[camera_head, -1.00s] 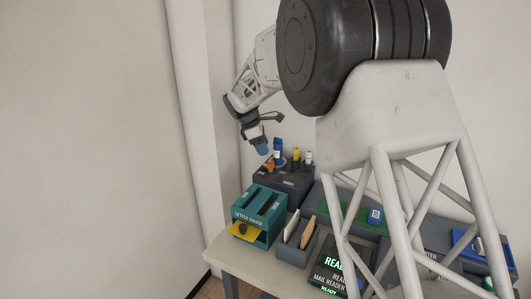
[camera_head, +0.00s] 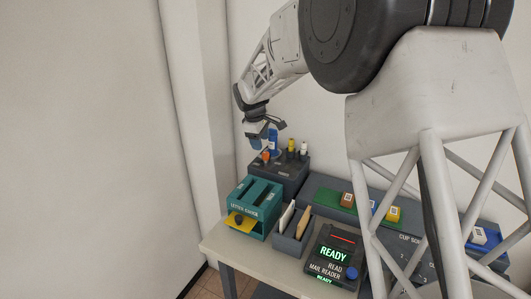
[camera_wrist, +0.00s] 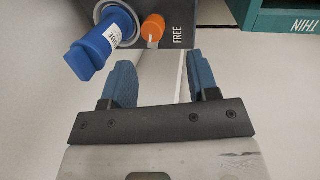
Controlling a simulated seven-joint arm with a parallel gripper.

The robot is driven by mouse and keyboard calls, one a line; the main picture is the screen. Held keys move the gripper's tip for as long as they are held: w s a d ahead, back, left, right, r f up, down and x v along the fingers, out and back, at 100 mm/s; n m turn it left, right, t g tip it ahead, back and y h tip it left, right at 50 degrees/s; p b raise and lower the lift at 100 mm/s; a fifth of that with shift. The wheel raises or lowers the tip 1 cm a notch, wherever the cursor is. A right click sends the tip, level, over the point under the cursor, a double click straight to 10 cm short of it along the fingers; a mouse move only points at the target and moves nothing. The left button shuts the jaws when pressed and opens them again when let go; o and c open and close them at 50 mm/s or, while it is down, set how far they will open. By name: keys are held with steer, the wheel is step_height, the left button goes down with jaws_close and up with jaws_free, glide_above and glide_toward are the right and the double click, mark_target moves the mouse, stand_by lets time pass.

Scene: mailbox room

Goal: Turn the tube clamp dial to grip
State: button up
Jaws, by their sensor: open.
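The orange dial (camera_wrist: 152,28) stands on the dark station box (camera_head: 290,175) at the back left of the table. It has a white mark and sits beside the printed word FREE in the wrist view; no grip label is readable. A blue tube (camera_wrist: 92,53) with a white label stands in a ring beside the dial, and also shows in the head view (camera_head: 273,140). My gripper (camera_head: 262,138) is open and empty, close to the dial and tube. In the wrist view its blue fingers (camera_wrist: 161,76) are apart, with the dial ahead of them and not touched.
Yellow and white-capped tubes (camera_head: 303,148) stand on the box.

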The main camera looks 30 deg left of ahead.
mark_target(266, 153)
steer(key=d+m+y, duration=0.1)
steer(key=m, duration=0.2)
steer(key=d+m+y, duration=0.1)
steer(key=m, duration=0.2)
steer(key=d+m+t+y, duration=0.1)
steer(key=m+y, duration=0.1)
steer(key=m, duration=0.1)
steer(key=shift+d+r, duration=0.25)
steer(key=shift+r, duration=0.05)
steer(key=shift+f, duration=0.1)
steer(key=shift+x, duration=3.8)
steer(key=shift+c, duration=0.4)
steer(key=c, duration=0.9)
steer(key=shift+o, duration=0.2)
